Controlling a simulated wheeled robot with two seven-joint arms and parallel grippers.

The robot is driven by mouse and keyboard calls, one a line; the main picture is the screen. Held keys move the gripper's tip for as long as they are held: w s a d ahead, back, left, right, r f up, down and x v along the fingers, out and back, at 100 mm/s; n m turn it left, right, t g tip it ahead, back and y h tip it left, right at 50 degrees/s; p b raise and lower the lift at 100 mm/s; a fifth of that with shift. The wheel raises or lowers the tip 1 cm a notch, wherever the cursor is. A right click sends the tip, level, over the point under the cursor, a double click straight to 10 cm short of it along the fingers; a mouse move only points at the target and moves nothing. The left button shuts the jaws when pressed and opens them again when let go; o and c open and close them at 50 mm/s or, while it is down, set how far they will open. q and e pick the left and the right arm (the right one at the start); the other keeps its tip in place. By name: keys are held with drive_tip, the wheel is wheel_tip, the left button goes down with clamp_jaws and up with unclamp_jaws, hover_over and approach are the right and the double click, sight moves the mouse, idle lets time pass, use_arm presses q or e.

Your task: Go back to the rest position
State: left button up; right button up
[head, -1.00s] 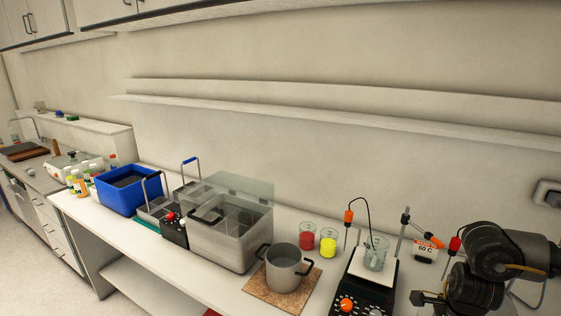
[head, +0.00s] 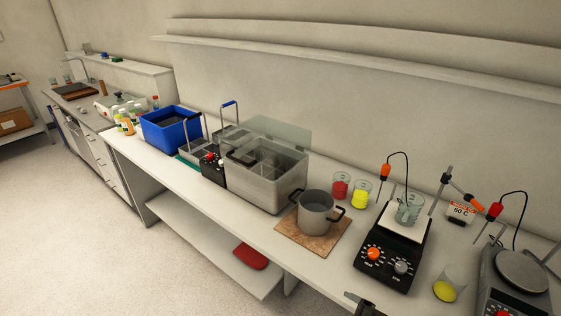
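Only a small dark part of a gripper, which appears to be my right one (head: 358,301), shows at the bottom edge of the head view, in front of the bench's front edge. Most of it is cut off, so I cannot tell whether it is open or shut. No held object is visible at it. My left gripper is out of view.
The white bench (head: 215,215) holds a blue bin (head: 168,138), a clear-lidded water bath (head: 262,185), a steel pot (head: 315,213) on a brown mat (head: 290,236), beakers of red (head: 341,186) and yellow (head: 361,195), and a black hotplate (head: 385,262). A red item (head: 250,256) lies on the lower shelf.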

drive_tip(key=s+d+f+m+g+h, duration=0.2)
drive_tip(key=s+d+f+m+g, duration=0.1)
drive_tip(key=s+d+f+m, duration=0.25)
drive_tip(key=s+d+f+m+g+h, duration=0.1)
drive_tip(key=s+d+f+m+g, duration=0.1)
drive_tip(key=s+d+m, duration=0.35)
drive_tip(key=s+f+g+b, duration=0.1)
drive_tip(key=s+f+b, duration=0.15)
drive_tip(key=f, duration=1.35)
drive_tip(key=s+f+g+b, duration=0.1)
drive_tip(key=s+f+b, duration=0.15)
drive_tip(key=f, duration=1.35)
drive_tip(key=s+d+f+b, duration=0.2)
drive_tip(key=s+f, duration=1.4)
drive_tip(key=f, duration=0.1)
drive_tip(key=shift+f+m+g+h, duration=0.25)
drive_tip(key=shift+m+g+h, duration=0.05)
drive_tip(key=shift+g, duration=0.1)
